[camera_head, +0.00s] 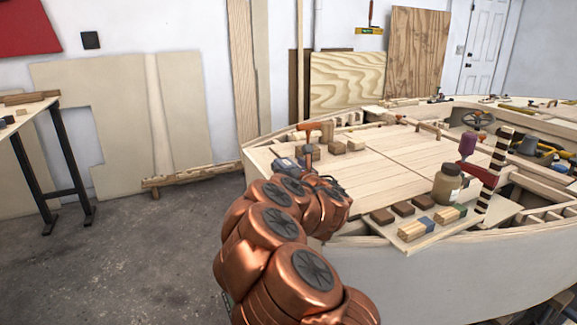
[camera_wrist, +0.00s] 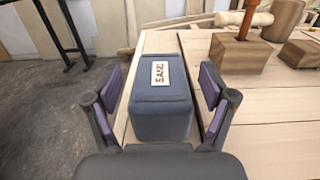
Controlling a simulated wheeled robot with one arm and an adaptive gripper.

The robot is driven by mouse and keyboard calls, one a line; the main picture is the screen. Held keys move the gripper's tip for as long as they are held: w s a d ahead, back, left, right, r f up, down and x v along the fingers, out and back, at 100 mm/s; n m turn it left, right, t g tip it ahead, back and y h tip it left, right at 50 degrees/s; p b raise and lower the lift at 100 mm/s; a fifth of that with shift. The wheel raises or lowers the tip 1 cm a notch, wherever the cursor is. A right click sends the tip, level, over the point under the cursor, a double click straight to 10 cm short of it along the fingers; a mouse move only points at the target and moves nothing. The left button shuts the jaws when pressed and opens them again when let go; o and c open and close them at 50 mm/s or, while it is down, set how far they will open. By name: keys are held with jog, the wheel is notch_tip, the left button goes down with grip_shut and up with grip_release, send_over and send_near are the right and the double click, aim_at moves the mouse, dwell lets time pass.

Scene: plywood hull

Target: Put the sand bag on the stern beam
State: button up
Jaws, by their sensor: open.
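The sand bag (camera_wrist: 161,98) is a blue-grey block-shaped bag with a white label reading SAND. It sits upright on the pale planks at the near left edge of the hull deck. My gripper (camera_wrist: 160,88) is open, with one purple-padded finger on each side of the bag and visible gaps between. In the head view the bag (camera_head: 286,164) is a small grey shape just beyond my gripper, partly hidden by my arm. I cannot tell for certain which timber is the stern beam.
A wooden block (camera_wrist: 240,52) with an upright handle stands right of the bag, with another block (camera_wrist: 299,54) beyond. The deck (camera_head: 375,160) is clear in the middle. At right, a board holds small blocks (camera_head: 412,231) and a jar (camera_head: 447,184).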

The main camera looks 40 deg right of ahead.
jog(key=shift+r, duration=0.2)
jog(key=shift+s, duration=0.1)
jog(key=shift+p+v, duration=0.3)
jog(key=shift+v, duration=3.35)
